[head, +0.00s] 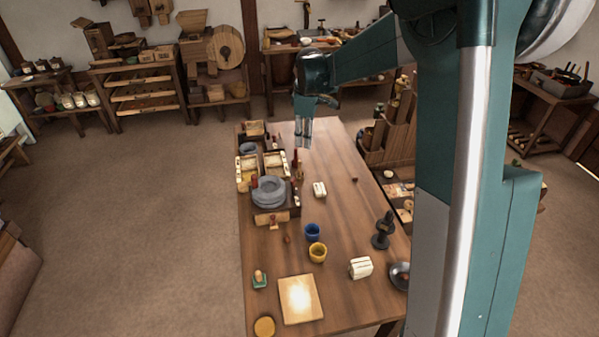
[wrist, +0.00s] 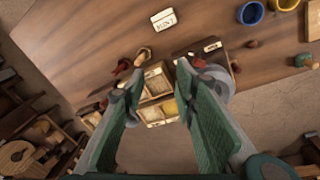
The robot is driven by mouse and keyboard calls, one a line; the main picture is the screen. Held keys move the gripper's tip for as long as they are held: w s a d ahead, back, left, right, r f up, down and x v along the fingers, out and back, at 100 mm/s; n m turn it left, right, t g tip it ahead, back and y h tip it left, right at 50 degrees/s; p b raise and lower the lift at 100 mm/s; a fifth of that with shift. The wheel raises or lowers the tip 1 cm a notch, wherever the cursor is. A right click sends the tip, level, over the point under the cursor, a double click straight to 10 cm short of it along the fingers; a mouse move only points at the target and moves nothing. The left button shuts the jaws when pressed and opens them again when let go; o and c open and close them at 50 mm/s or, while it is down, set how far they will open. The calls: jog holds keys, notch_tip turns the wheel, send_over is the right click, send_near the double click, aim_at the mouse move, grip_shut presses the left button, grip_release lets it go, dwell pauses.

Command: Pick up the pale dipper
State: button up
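My gripper (head: 304,145) hangs above the far part of the wooden table, fingers pointing down. In the wrist view its two green-padded fingers (wrist: 158,84) are wide apart with nothing between the pads. Small open boxes with pale rims (wrist: 155,82) show beyond the fingertips. In the head view, pale-rimmed boxes (head: 275,163) stand left of the gripper, behind a grey round quern (head: 268,191). I cannot make out a pale dipper for certain; small things among the boxes are too small to tell, and the fingers hide part of that area in the wrist view.
On the table (head: 340,235) stand a blue cup (head: 312,232), a yellow cup (head: 318,252), a labelled white block (head: 320,189), a second white block (head: 360,267), a dark upright piece (head: 383,230) and a pale board (head: 300,299). A wooden rack (head: 385,145) borders the right side.

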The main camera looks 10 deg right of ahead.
jog(key=w+f+n, duration=0.1)
jog(key=w+f, duration=0.2)
jog(key=f, duration=0.2)
jog(key=w+f+n+g, duration=0.1)
jog(key=w+f, duration=0.3)
jog(key=f, duration=0.1)
jog(key=w+f+n, duration=0.1)
jog(key=w+f, duration=0.3)
jog(key=f, duration=0.1)
jog(key=shift+a+f+n+g+p, duration=0.1)
jog(key=shift+a+n+g+p, duration=0.1)
jog(key=shift+n+g+p, duration=0.2)
jog(key=shift+f, duration=0.15)
jog(key=shift+f, duration=1.15)
jog(key=b, duration=0.2)
send_over(300, 177)
jog(key=shift+w+f, duration=0.2)
jog(key=shift+f, duration=1.1)
jog(key=shift+w+f, duration=0.2)
jog(key=shift+f, duration=1.1)
jog(key=c, duration=0.9)
